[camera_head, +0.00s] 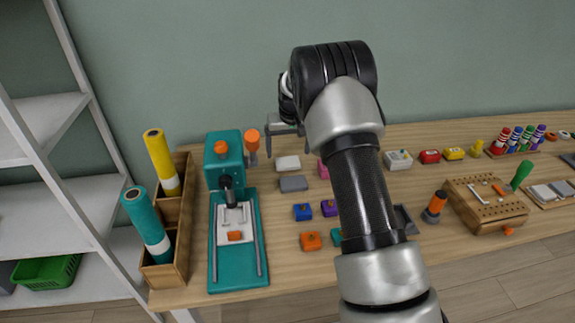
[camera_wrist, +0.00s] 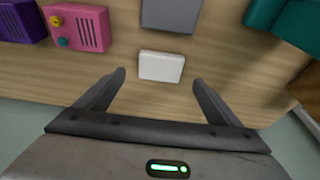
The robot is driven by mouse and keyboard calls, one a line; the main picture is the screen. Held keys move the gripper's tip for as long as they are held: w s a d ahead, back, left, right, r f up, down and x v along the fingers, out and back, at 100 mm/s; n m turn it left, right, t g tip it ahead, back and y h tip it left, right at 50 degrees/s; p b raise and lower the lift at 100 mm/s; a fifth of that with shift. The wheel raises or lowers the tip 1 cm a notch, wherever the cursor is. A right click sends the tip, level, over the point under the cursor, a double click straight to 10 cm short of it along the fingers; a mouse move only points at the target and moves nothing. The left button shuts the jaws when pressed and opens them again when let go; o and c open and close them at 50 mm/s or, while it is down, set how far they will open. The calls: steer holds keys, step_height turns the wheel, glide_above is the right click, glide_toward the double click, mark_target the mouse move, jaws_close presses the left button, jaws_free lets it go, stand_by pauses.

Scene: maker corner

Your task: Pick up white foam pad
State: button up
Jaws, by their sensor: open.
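The white foam pad (camera_head: 288,162) lies flat on the wooden table near its back edge, just behind a grey pad (camera_head: 294,184). In the wrist view the white foam pad (camera_wrist: 161,66) sits ahead of my fingertips, roughly centred between them, and nothing touches it. My gripper (camera_wrist: 160,82) is open and empty, with one finger on each side of the view. In the head view my gripper (camera_head: 286,140) is above the back of the table, partly hidden by my arm.
A teal machine (camera_head: 224,160) stands left of the pad, with an orange-topped tool (camera_head: 252,142) between. A pink box (camera_wrist: 80,28) and a purple block (camera_wrist: 20,20) are nearby. Blue (camera_head: 303,212) and orange (camera_head: 311,241) blocks lie farther forward. The wall is close behind.

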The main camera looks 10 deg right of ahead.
mark_target(288, 161)
steer(key=b+x, duration=0.1)
steer(key=x, duration=0.4)
steer(key=shift+s, duration=0.15)
steer(key=c, duration=1.1)
